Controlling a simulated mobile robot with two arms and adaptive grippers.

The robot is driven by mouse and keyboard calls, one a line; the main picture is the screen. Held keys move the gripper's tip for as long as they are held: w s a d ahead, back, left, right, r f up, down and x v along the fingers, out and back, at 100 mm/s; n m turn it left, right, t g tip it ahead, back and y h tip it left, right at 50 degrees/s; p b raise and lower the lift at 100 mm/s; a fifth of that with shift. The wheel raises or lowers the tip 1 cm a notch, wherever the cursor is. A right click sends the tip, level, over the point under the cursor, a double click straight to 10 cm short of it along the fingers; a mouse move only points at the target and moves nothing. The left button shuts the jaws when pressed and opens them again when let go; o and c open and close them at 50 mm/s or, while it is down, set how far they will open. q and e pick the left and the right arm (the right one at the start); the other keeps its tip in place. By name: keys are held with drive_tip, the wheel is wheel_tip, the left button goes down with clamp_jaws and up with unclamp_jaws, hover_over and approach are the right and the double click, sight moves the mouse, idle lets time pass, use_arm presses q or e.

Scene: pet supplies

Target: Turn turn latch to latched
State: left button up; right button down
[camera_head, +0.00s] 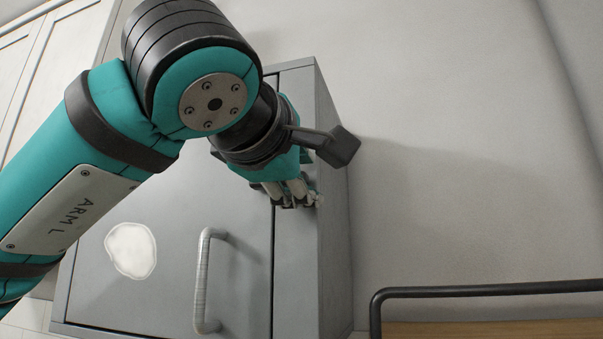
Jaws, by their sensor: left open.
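A grey cabinet (175,290) stands against the wall, with a shut-looking door that has a vertical light-grey bar handle (203,283). My left gripper (297,203) is in front of the narrow strip at the cabinet's right front edge, above and to the right of the handle. Its fingers point down at this strip and are open. I cannot make out the turn latch; the gripper and wrist cover this part of the cabinet front. Whether the fingers touch anything is not clear. My right gripper is out of view.
A white round patch (131,250) is on the door. A black rail (480,291) above a wooden surface (490,329) stands at the lower right. Pale cupboard panels (55,65) are at the upper left. The wall right of the cabinet is bare.

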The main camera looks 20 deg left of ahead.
use_arm(q)
drive_tip(key=s, duration=1.2)
drive_tip(key=shift+a, duration=0.15)
drive_tip(key=shift+w, duration=0.1)
